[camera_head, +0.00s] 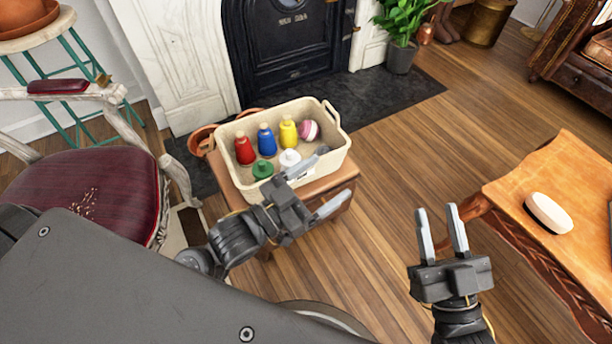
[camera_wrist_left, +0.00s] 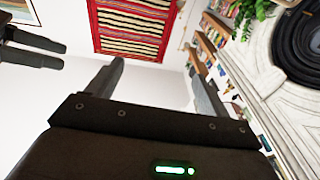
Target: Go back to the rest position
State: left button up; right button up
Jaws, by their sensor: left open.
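My left gripper (camera_head: 337,173) is open, its two fingers spread apart with nothing between them. It is in front of a cream bin and overlaps the bin's near right side in the head view. In the left wrist view, the left gripper (camera_wrist_left: 156,56) shows its two fingers wide apart, with a pale wall beyond. My right gripper (camera_head: 437,208) is open and empty, its fingers pointing away from me with a gap between them. It shows over the wooden floor, left of a wooden table.
The cream bin (camera_head: 337,158) holds red, blue, yellow, green and white bottles and a pink-white ball (camera_head: 307,131). It rests on a small wooden stand (camera_head: 340,184). A red-seated chair (camera_head: 85,195) is at left. The wooden table (camera_head: 510,190) at right bears a white oval object (camera_head: 549,213).

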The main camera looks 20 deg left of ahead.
pick_arm(q)
jog(key=s+a+r+t, duration=0.1)
jog(key=s+r+t, duration=0.2)
jog(key=s+r, duration=0.1)
jog(key=shift+s+r+t, duration=0.35)
jog(key=shift+r+t, duration=0.05)
jog(key=shift+r, duration=0.2)
